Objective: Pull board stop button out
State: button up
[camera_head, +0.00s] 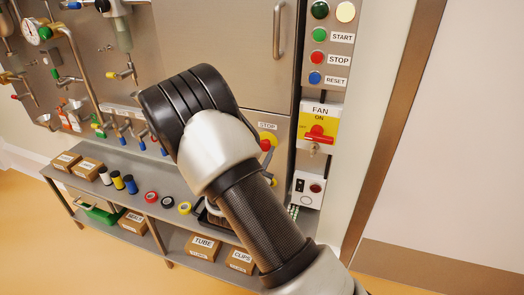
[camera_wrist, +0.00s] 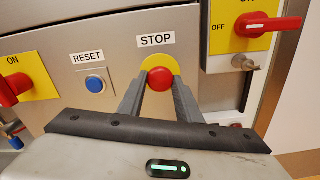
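The red board stop button (camera_wrist: 160,78) sits on a round yellow backing below a STOP label (camera_wrist: 156,40) in the wrist view. My gripper (camera_wrist: 159,84) has one grey finger on each side of the button. The fingers stand apart with the button between the tips, very close to its sides. I cannot tell whether they touch it. In the head view the red button (camera_head: 265,145) shows beside my arm, under its STOP label (camera_head: 267,126). My gripper is hidden behind my arm there.
A blue RESET button (camera_wrist: 95,84) is left of the stop button. A red fan switch handle (camera_wrist: 268,26) juts out at upper right, with a metal padlock-like part (camera_wrist: 244,63) below. Another red switch (camera_wrist: 14,90) is at far left. A shelf (camera_head: 120,170) holds tape rolls and boxes.

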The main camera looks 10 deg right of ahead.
grip_shut()
jog(key=shift+v, duration=0.85)
jog(key=o, duration=1.2)
grip_release()
jog(key=shift+c, duration=0.2)
jog(key=shift+s+a, duration=0.1)
jog(key=p+v, duration=0.1)
jog(key=v, duration=1.6)
jog(key=shift+s, duration=0.15)
